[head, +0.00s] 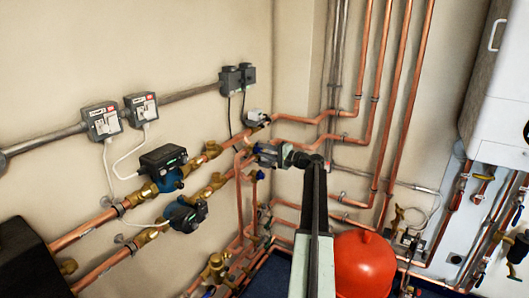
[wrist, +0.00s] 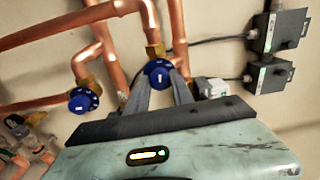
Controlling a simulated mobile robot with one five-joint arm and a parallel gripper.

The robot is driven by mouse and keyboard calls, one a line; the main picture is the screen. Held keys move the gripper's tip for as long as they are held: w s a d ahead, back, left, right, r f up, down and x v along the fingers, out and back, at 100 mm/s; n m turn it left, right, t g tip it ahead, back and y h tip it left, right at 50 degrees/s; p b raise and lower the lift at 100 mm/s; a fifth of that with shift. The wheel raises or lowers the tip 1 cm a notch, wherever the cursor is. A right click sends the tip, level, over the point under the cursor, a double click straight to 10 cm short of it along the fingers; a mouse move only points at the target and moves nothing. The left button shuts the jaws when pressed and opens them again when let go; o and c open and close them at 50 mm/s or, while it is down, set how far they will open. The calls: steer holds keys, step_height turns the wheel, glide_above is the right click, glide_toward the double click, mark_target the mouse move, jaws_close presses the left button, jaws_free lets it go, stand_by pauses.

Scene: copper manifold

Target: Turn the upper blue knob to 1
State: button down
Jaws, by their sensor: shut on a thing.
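Two blue knobs show in the wrist view, on brass valves of the copper pipes. The upper blue knob (wrist: 158,73) sits between the fingertips of my gripper (wrist: 161,85), which is shut on it, one finger at each side. A white mark shows on its face; I cannot read any numbers there. The lower blue knob (wrist: 82,100) is at the left, apart from the fingers.
Copper pipes (head: 384,130) run up the wall on the right. Two pumps (head: 163,166) sit on pipes at the left, with grey boxes (head: 101,121) above. A red vessel (head: 362,265) stands right of my arm. Dark boxes (wrist: 277,31) are on the wall at right.

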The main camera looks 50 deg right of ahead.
stand_by(0.3)
steer(key=c, duration=1.1)
jaws_free()
steer(key=shift+s, duration=0.1)
steer(key=v, duration=0.8)
